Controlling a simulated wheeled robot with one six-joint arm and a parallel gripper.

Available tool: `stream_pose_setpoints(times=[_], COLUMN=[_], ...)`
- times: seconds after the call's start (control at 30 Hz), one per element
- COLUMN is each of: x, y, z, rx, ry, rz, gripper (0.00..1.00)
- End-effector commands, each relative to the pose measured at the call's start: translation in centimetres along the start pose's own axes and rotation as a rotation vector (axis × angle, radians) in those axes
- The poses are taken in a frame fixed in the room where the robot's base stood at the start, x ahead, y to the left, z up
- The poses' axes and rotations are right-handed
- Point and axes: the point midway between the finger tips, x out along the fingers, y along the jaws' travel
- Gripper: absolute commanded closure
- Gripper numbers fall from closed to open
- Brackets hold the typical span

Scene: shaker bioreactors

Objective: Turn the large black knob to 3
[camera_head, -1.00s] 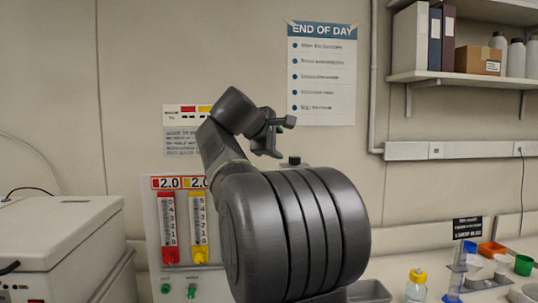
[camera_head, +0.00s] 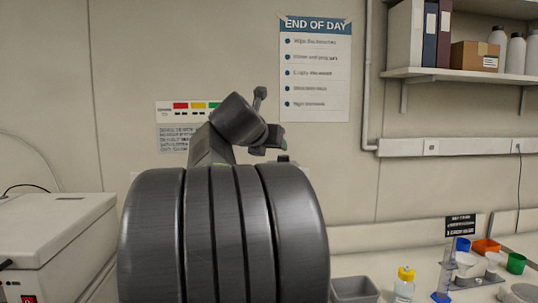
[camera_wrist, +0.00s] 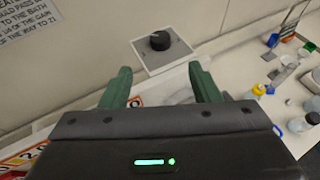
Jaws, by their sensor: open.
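The large black knob (camera_wrist: 160,40) sits on a square pale plate (camera_wrist: 148,58) in the wrist view, at the top centre. Its number marks and pointer are too small to read. My gripper (camera_wrist: 160,70) is open, with a green finger on each side of the picture and nothing between them. The knob shows beyond the fingertips, roughly midway between them and apart from both. In the head view, my arm hides most of the panel, and only a small dark shape that may be the knob shows just right of my wrist.
In the head view, a white box-shaped device (camera_head: 55,235) stands at left. A grey tray (camera_head: 355,289), a yellow-capped bottle (camera_head: 404,285) and several coloured cups stand on the bench at right. A shelf (camera_head: 460,75) with binders hangs above. The wall hangs an END OF DAY poster (camera_head: 314,70).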

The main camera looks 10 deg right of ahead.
Motion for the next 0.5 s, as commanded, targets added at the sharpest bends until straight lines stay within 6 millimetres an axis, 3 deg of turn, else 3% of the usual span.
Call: stream_pose_setpoints(times=[0.17, 0.5], x=[1.3, 8.2], y=[-0.1, -0.2], z=[0.0, 0.0], rx=[-0.014, -0.011], ry=[0.002, 0.004], rz=[-0.002, -0.003], gripper=[0.44, 0.44])
